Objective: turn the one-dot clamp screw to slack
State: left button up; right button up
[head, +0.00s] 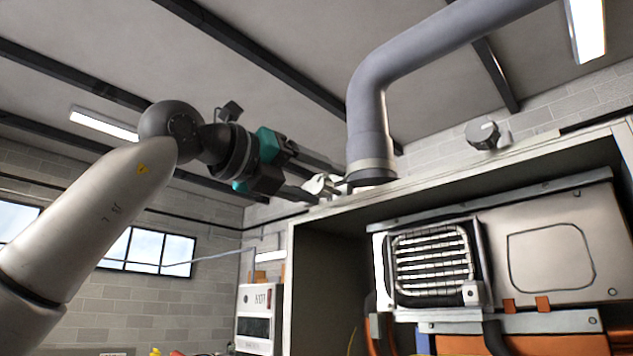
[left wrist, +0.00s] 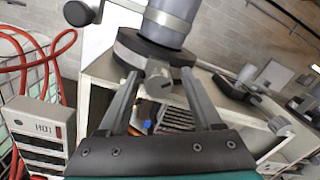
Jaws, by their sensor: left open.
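A grey flue pipe (head: 369,110) rises from the cabinet top. A pale clamp band (head: 371,168) goes round its foot, and the band also shows in the left wrist view (left wrist: 128,52). A light clamp screw (head: 318,185) sticks out from the band; in the left wrist view the screw (left wrist: 158,78) lies between the fingers. My left gripper (head: 335,176) is open around or just short of the screw; contact cannot be told. In the left wrist view its fingertips (left wrist: 161,76) flank the screw. No dot marks are readable. My right gripper is not in view.
The open-fronted cabinet (head: 295,250) holds a heater with a finned grille (head: 433,262). A dark round fitting (head: 485,135) stands at the right on the cabinet top.

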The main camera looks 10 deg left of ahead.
pick_arm(q)
jog(key=shift+w+f, duration=0.15)
jog(key=shift+f, duration=0.05)
dwell(0.3)
